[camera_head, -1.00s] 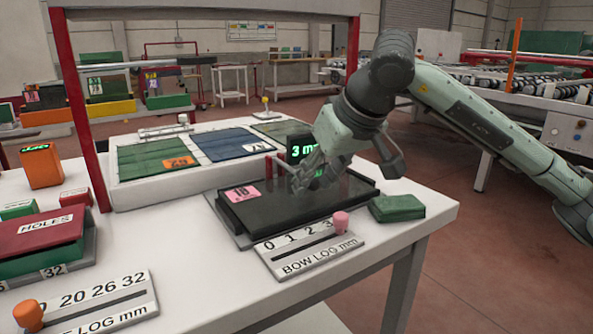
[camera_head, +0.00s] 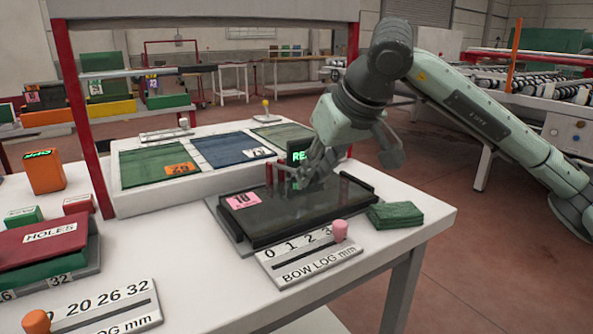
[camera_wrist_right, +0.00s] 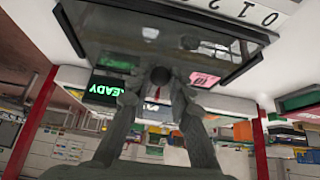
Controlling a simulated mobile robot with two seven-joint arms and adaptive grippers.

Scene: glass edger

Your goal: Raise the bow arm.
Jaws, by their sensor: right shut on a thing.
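My right gripper (camera_head: 306,184) is over the far side of the black bow gauge bed (camera_head: 262,238), beside the display (camera_head: 297,157). In the right wrist view its fingers (camera_wrist_right: 157,92) close around a small dark part, with a bit of red between them. That part looks like the end of the bow arm, mostly hidden by the fingers. Short red uprights (camera_head: 274,172) stand just left of the gripper. A dark glossy pane lies on the bed with a pink label (camera_head: 242,200). In the right wrist view the display (camera_wrist_right: 104,88) reads READY. My left gripper is not in view.
The BOW LOG scale (camera_head: 308,262) with a pink knob (camera_head: 340,231) lies in front of the bed. A green stack (camera_head: 395,214) is at its right. Green and blue pads (camera_head: 233,147) lie behind. A red frame post (camera_head: 86,140) stands at left.

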